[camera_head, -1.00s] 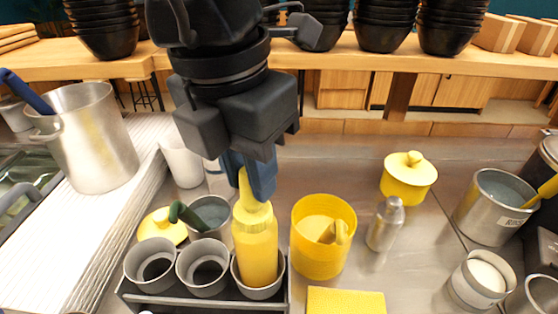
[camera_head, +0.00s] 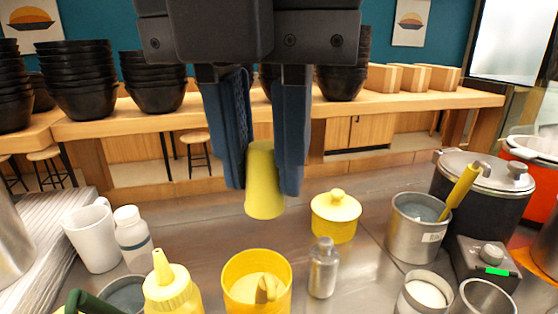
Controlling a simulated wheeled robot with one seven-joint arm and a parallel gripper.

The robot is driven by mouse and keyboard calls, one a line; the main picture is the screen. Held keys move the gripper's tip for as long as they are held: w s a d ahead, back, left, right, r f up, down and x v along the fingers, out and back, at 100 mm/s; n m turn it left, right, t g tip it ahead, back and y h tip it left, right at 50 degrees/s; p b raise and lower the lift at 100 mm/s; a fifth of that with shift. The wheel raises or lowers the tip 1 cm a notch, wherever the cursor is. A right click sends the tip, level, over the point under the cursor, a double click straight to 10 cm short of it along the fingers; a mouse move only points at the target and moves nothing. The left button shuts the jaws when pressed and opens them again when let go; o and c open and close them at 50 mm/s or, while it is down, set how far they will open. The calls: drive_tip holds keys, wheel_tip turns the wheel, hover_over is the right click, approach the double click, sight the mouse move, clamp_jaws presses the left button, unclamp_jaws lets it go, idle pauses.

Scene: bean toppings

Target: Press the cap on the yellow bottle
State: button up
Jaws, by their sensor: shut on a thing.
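My gripper (camera_head: 265,188) hangs at the upper middle of the head view, shut on a dull yellow, cup-shaped piece that looks like the cap (camera_head: 264,184). The cap is held in the air between the two blue fingers, its wide end downward. The yellow bottle (camera_head: 172,292) stands at the lower left of the gripper, with its pointed nozzle bare and facing up. The cap is well apart from the bottle, above and to the right in the picture. The bottle's lower part is cut off by the frame edge.
A yellow tub (camera_head: 257,290) with a scoop stands right of the bottle. A steel shaker (camera_head: 323,270), a lidded yellow pot (camera_head: 335,216) and a steel pot (camera_head: 415,230) are farther right. A white mug (camera_head: 92,238) and white bottle (camera_head: 133,240) stand left. Some counter behind the tub is clear.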

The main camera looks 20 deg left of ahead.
sight(156, 250)
drive_tip(key=a+n, duration=0.3)
drive_tip(key=a+f+n+y, duration=0.1)
drive_tip(key=a+n, duration=0.3)
drive_tip(key=a+f+n, duration=0.1)
drive_tip(key=a+n, duration=0.2)
drive_tip(key=n, duration=0.1)
drive_tip(key=shift+a+f+g, duration=0.1)
drive_tip(key=shift+a+g, duration=0.2)
drive_tip(key=shift+f+y+b, duration=0.3)
drive_tip(key=shift+f+b, duration=0.55)
drive_tip(key=shift+f, duration=1.05)
drive_tip(key=shift+f+b, duration=0.2)
drive_tip(key=shift+b, duration=0.25)
drive_tip(key=shift+f+b, duration=1.1)
drive_tip(key=shift+f, duration=0.2)
drive_tip(key=shift+f+b, duration=0.8)
drive_tip(key=shift+b, duration=0.25)
drive_tip(key=o, duration=0.8)
drive_tip(key=shift+o, duration=0.5)
